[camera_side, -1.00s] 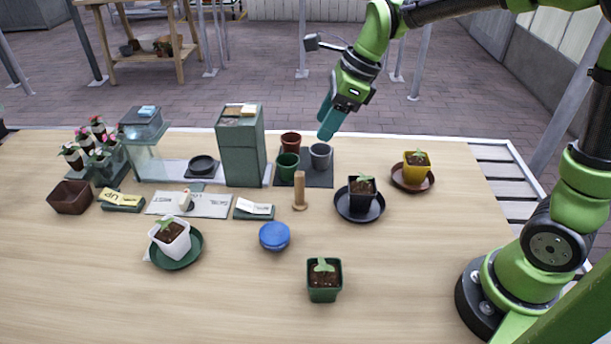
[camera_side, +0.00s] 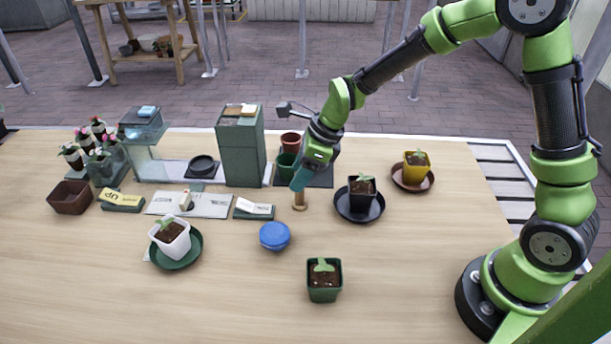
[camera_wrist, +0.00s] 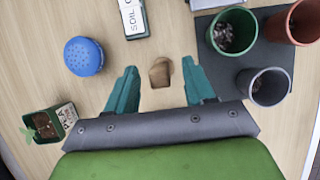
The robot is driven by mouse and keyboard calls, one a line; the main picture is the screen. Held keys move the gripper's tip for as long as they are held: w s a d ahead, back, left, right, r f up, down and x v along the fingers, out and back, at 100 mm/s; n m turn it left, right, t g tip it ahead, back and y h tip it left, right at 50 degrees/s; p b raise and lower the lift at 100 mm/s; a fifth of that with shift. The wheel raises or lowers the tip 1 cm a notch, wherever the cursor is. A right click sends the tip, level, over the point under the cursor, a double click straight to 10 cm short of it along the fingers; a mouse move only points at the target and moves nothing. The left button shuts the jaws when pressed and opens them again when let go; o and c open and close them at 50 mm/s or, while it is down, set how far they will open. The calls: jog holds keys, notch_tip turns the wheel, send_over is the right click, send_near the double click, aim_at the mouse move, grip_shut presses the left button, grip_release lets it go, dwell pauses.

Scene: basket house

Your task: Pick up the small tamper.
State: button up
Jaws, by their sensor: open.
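The small tamper (camera_side: 300,203) is a wooden piece standing upright on the table. In the side view its upper part is hidden by my gripper (camera_side: 300,184), and its round base shows below the fingers. In the wrist view the tamper (camera_wrist: 160,72) appears from above, between and slightly beyond the tips of my two teal fingers. My gripper (camera_wrist: 158,80) is open, with a gap on each side of the tamper. I cannot tell whether any finger touches it.
A blue round lid-like object (camera_side: 274,236) and a black saucer (camera_side: 342,209) with a potted seedling stand near the tamper. A tall green box (camera_side: 240,150) and several small pots on a dark mat (camera_side: 320,180) are behind. The front table is mostly clear.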

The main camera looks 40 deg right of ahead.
jog(key=shift+x, duration=1.45)
grip_shut()
